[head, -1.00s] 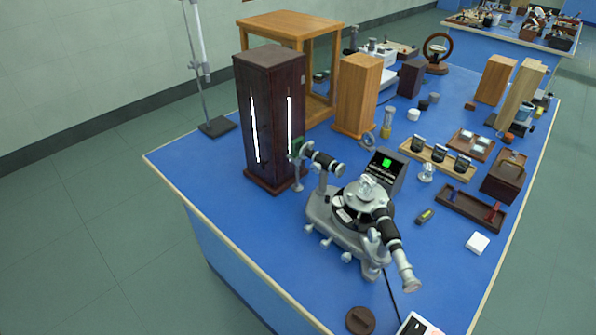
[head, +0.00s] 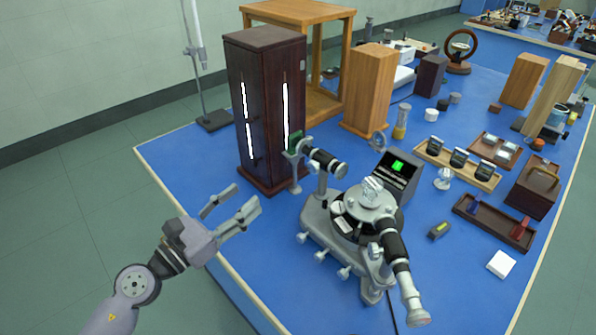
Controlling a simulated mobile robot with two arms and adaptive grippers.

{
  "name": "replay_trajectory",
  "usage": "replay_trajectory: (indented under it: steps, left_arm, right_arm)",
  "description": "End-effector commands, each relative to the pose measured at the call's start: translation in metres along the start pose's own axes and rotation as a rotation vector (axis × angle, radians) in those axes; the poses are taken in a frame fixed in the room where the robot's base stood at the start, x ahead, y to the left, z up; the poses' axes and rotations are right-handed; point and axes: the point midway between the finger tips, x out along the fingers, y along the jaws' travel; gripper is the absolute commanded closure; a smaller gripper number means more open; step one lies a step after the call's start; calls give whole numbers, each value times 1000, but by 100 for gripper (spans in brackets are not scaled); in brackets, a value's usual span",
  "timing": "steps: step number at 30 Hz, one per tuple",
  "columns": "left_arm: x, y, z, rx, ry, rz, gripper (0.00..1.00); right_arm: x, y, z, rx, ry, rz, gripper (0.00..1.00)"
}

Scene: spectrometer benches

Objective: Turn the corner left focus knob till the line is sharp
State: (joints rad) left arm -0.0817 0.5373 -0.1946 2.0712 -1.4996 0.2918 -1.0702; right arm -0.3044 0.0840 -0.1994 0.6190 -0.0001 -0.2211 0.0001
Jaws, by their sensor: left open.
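The spectrometer (head: 346,235) stands on the blue bench, with a collimator tube (head: 325,162) at its upper left and a telescope tube (head: 397,265) pointing to the front right. Several small silvery knobs (head: 321,255) stick out along the front left of its base. I cannot tell which knob is the focus knob. A small display (head: 397,168) with a green patch stands behind it. My left gripper (head: 240,201) is open and empty, off the bench's left edge, left of the base and apart from it. My right gripper is not in view.
A tall dark cabinet (head: 256,125) with bright slits stands at the collimator's end. A wooden frame (head: 313,15) and a wooden block (head: 368,90) are behind. Trays (head: 480,218) and small items fill the right side.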

Motion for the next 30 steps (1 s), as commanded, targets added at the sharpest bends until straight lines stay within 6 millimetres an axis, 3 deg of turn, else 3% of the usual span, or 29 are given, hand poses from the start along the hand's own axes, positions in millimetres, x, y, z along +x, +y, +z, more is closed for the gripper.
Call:
replay_trajectory:
  steps: [4,11,30]
  left_arm:
    - [2,-12,-12,250,86,-104,54]
    - [19,-15,-15,300,103,-124,54]
    - [149,-30,-31,294,103,-124,54]
  right_arm:
    - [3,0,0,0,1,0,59]
    - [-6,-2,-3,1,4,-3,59]
    - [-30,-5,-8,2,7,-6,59]
